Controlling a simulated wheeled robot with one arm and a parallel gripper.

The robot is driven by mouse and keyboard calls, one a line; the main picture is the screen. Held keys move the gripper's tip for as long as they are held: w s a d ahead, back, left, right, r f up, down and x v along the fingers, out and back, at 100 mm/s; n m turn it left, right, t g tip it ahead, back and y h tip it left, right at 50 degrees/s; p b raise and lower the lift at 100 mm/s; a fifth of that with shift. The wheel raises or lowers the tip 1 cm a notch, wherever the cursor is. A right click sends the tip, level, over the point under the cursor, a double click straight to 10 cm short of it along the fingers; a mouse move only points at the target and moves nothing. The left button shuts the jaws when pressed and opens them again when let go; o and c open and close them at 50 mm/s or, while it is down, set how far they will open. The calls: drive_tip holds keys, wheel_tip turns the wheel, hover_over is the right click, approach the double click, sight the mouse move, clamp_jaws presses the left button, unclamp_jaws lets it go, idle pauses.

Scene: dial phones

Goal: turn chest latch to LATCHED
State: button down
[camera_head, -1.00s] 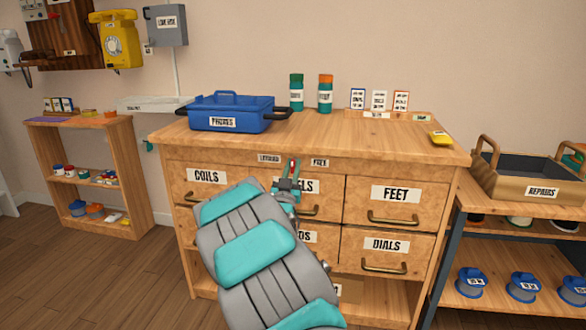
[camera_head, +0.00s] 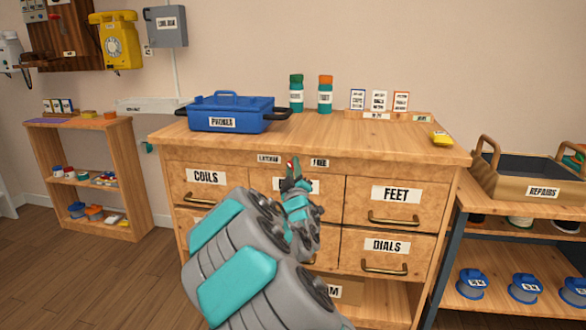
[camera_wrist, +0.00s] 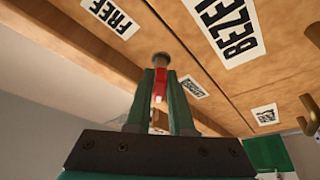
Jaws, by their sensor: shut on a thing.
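The chest latch is a small lever with a red part (camera_head: 290,163), on the top rail of the wooden chest (camera_head: 235,165). It sits between the LATCHED label (camera_head: 268,159) on the left and the FREE label (camera_head: 320,162) on the right. In the wrist view the latch's red part (camera_wrist: 159,86) lies between my green fingers, with a round metal end (camera_wrist: 161,60) beyond them. My gripper (camera_head: 292,172) is shut on the latch. The fingers and wrist hide part of the lever, so its exact angle is hard to tell. The FREE label (camera_wrist: 107,16) also shows in the wrist view.
My arm covers much of the middle drawers. The BEZELS label (camera_wrist: 228,28) is close to my gripper. A blue PHONES case (camera_head: 232,113) and two bottles stand on the chest top. A REPAIRS tray (camera_head: 530,178) is on the right bench. Brass drawer handles (camera_head: 393,219) stick out.

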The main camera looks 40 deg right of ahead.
drive_tip(key=shift+n, duration=0.3)
drive_tip(key=c, duration=1.2)
unclamp_jaws()
drive_tip(key=shift+o, duration=0.2)
drive_tip(key=shift+a, duration=0.1)
drive_tip(key=b+v, duration=0.4)
drive_tip(key=v, duration=0.3)
drive_tip(key=shift+s, duration=0.35)
drive_tip(key=shift+a+f, duration=0.15)
